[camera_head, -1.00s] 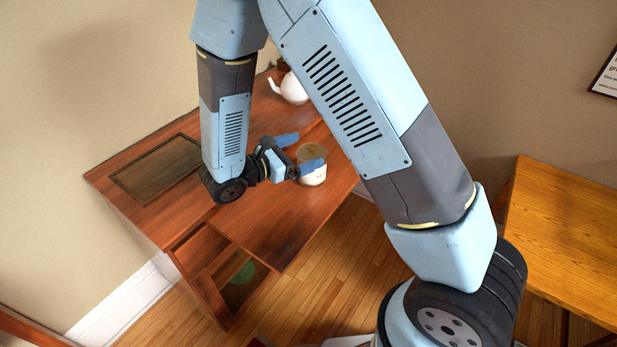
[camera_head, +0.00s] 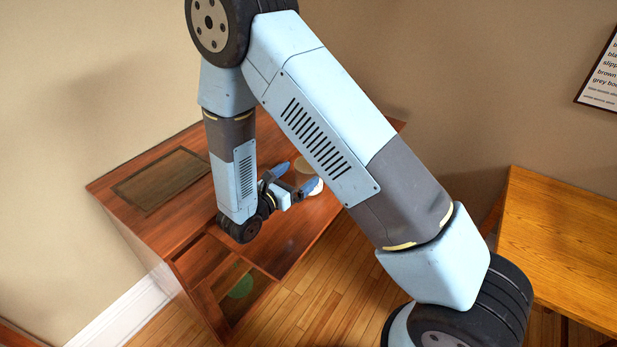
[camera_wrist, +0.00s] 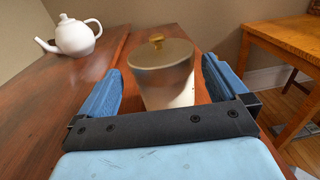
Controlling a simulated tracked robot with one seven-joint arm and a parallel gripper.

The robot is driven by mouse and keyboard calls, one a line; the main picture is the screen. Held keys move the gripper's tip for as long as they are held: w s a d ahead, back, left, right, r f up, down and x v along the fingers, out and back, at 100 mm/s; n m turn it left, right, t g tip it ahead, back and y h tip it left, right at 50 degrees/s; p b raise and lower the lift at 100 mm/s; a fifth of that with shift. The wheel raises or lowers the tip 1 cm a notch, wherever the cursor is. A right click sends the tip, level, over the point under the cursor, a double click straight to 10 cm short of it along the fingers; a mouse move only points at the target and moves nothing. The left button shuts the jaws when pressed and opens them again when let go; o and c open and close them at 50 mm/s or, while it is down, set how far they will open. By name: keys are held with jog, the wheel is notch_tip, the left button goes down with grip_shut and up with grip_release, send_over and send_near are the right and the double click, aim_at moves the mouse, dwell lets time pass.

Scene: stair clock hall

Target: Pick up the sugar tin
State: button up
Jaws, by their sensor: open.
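The sugar tin is a pale, cream-coloured round tin (camera_wrist: 166,90) with a dull metal lid and a brass knob. It stands upright on the reddish wooden desk (camera_wrist: 155,39). In the head view the tin (camera_head: 305,165) shows only in part, behind my gripper's fingers and beside my arm. My gripper (camera_head: 297,177) is open, low over the desk, with its blue fingers pointing at the tin. In the wrist view the tin appears between the two fingers, with a gap visible on each side. I cannot tell how far the fingertips reach along it.
A white teapot (camera_wrist: 75,37) stands beyond the tin to the left in the wrist view. A dark inset panel (camera_head: 162,180) lies on the desk's left. A yellowish wooden table (camera_head: 565,240) stands right.

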aim_at(309, 168)
jog(key=shift+f+x, duration=0.2)
jog(key=shift+x, duration=1.3)
jog(key=shift+f+x, duration=0.2)
jog(key=shift+x, duration=1.25)
jog(key=shift+c, duration=0.3)
jog(key=c, duration=1)
jog(key=shift+r, duration=0.1)
